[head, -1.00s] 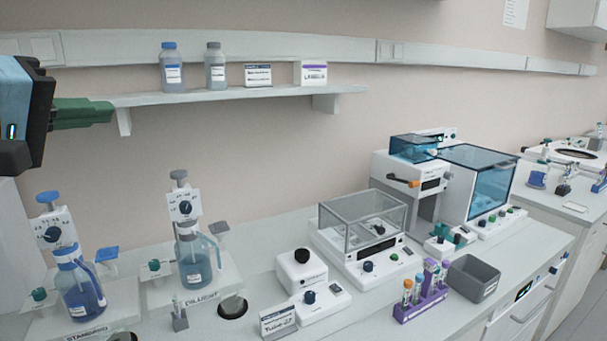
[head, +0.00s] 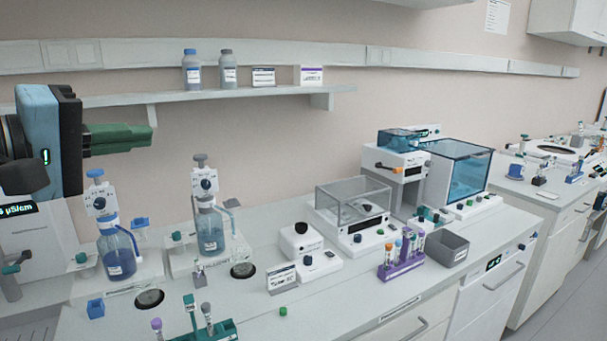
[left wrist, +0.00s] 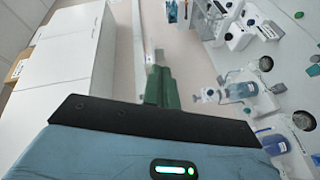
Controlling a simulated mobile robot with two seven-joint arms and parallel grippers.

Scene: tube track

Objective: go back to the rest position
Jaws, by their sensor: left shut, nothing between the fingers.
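My left gripper (head: 150,136) comes in from the left in the head view. Its green fingers are together with nothing between them, raised above the bench in front of the wall shelf. My right gripper is in neither view.
Below the left gripper stand two dispenser bottles, one blue (head: 117,254) and one grey-blue (head: 210,230). A purple tube rack (head: 402,266), a grey bin (head: 447,249) and a clear-walled balance (head: 353,206) stand right of them. A wall shelf (head: 260,92) lies behind.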

